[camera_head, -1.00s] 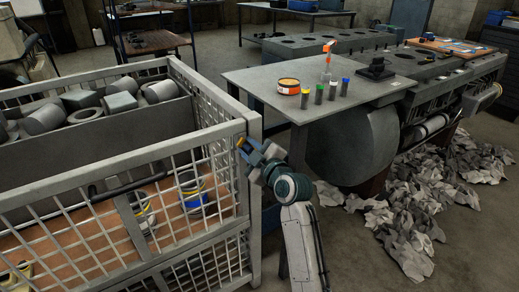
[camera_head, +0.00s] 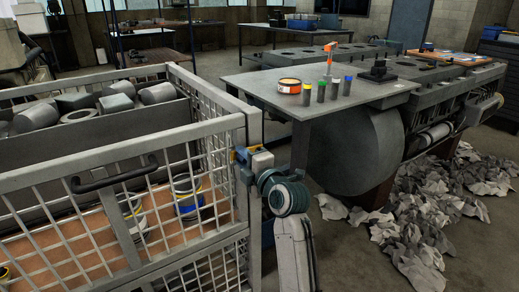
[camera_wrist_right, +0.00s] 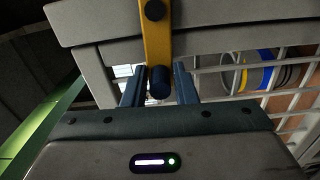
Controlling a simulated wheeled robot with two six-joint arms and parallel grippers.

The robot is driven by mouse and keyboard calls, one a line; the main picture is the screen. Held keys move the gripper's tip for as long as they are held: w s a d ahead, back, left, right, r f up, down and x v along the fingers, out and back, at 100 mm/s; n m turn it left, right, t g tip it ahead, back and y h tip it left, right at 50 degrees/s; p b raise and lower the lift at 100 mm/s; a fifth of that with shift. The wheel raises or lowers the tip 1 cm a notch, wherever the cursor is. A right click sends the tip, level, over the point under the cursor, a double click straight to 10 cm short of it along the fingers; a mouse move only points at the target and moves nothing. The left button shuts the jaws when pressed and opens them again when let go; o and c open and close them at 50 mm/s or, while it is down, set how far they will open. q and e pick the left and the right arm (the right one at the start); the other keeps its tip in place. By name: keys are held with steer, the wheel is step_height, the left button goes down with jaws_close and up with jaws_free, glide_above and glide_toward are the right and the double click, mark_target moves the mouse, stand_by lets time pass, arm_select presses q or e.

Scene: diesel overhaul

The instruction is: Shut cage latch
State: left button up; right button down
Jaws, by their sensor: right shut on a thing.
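The wire-mesh cage (camera_head: 254,130) fills the left of the head view, and its front gate with a black handle (camera_head: 114,176) stands level with the corner post. The latch (camera_wrist_right: 156,35) is a yellow bar with a dark round knob (camera_wrist_right: 160,82) at its end, hanging over the grey frame in the right wrist view. My right gripper (camera_head: 240,160) is at the cage's corner post. In the wrist view its two blue fingers (camera_wrist_right: 160,88) stand on either side of the knob, shut on the latch. The latch is mostly hidden by the gripper in the head view. My left gripper is out of view.
A grey table (camera_head: 260,85) with an orange-labelled tin (camera_head: 290,86) and small capped tubes stands right of the cage. Crumpled paper (camera_head: 425,220) covers the floor at right.

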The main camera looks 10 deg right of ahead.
steer(key=c, duration=1.3)
jaws_free()
steer(key=shift+r, duration=0.1)
steer(key=p+v, duration=0.1)
steer(key=v, duration=0.6)
steer(key=shift+p, duration=0.35)
